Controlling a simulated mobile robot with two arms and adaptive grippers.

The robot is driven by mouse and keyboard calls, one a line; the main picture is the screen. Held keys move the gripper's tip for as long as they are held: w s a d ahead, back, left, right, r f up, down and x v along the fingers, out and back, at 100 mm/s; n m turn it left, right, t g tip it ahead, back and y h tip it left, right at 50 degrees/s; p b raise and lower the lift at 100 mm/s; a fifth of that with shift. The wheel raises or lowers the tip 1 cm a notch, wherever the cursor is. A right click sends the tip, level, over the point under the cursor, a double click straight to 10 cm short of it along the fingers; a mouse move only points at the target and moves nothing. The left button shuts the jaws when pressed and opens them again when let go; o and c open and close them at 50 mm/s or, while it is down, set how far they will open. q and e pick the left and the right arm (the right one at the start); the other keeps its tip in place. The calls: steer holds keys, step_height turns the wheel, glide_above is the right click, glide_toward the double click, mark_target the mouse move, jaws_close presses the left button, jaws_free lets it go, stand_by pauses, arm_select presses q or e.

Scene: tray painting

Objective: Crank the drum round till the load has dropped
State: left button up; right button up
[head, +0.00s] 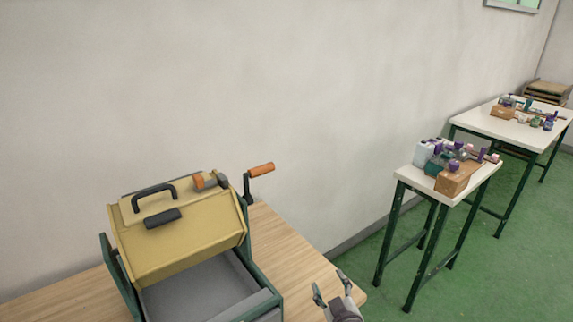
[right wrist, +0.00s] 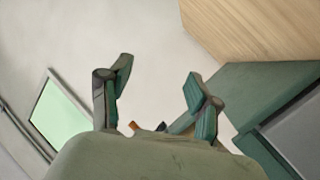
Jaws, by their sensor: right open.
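A yellow drum (head: 185,238) with a black carry handle sits in a green frame (head: 112,268) on the wooden table. Its crank has a dark arm and an orange grip (head: 261,170) that sticks out at the upper right side. Below the drum is a grey tray (head: 195,290); I see no load in its visible part. My right gripper (head: 331,284) is open and empty, to the right of the frame and below the crank, apart from it. In the right wrist view its two fingers (right wrist: 157,98) are spread, with a small orange bit between them, probably the crank grip. My left gripper is not in view.
The wooden table (head: 300,250) has bare room right of the drum. A small white table (head: 410,174) with a wooden box and bottles stands to the right on the green floor. Another white table (head: 480,115) stands farther back. A pale wall is behind.

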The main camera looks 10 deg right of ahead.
steer(key=w+a+r+n+g+y+p, duration=0.1)
steer(key=w+a+r+n+g+y, duration=0.1)
steer(key=a+r+n+y, duration=0.8)
steer(key=w+a+r+n+g+y+p, duration=0.25)
steer(key=a+r+n, duration=0.35)
steer(key=r, duration=0.7)
steer(key=n+h+p, duration=0.1)
steer(key=n+h, duration=0.1)
steer(key=h, duration=0.5)
glide_toward(264, 172)
steer(key=b+x, duration=0.1)
steer(key=x, duration=0.5)
steer(key=shift+w+a, duration=0.2)
steer(key=shift+w, duration=0.1)
steer(key=b+x, duration=0.3)
steer(key=shift+f, duration=0.2)
steer(key=shift+w+a+f+b, duration=0.1)
steer(key=shift+w+a+b, duration=0.25)
steer(key=shift+w+b, duration=0.2)
